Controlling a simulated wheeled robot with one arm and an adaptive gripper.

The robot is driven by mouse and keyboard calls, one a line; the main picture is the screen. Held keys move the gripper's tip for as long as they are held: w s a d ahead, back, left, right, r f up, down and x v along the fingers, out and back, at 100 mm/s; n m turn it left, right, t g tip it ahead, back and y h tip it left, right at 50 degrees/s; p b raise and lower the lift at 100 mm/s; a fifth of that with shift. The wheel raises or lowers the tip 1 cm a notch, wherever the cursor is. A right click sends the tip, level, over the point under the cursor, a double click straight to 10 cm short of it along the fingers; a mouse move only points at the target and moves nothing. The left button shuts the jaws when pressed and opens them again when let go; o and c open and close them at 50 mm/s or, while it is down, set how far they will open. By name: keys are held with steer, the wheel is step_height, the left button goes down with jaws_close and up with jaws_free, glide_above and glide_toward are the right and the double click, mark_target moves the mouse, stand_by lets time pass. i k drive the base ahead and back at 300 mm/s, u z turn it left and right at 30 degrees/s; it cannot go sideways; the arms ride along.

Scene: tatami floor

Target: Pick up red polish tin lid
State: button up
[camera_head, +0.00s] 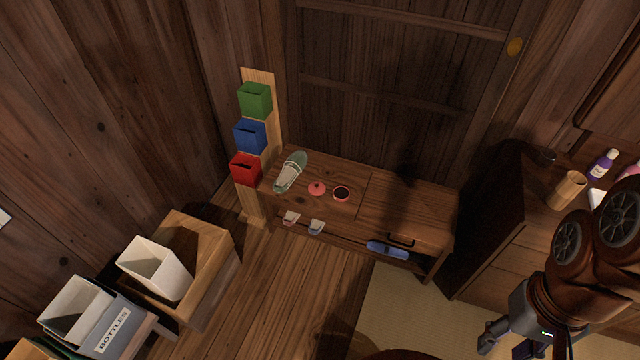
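The red polish tin lid (317,188) appears to be the small red disc lying on top of the low wooden bench (385,207). My gripper (505,345) is at the lower right, far from the bench and in front of the tatami. Its two dark fingers look spread apart, with nothing seen between them. The gripper's lower part is close to the picture's bottom edge.
A green slipper (290,172) lies left of the lid. Green, blue and red boxes (245,168) hang on a board behind it. A dark cabinet (500,220) stands right of the bench. Bins (155,268) stand at lower left. The wooden floor before the bench is clear.

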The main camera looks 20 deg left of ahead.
mark_target(315, 188)
steer(key=k, duration=0.65)
steer(key=u, duration=0.65)
steer(key=i, duration=0.75)
steer(key=u, duration=1.05)
steer(key=i, duration=1.15)
steer(key=u, duration=0.15)
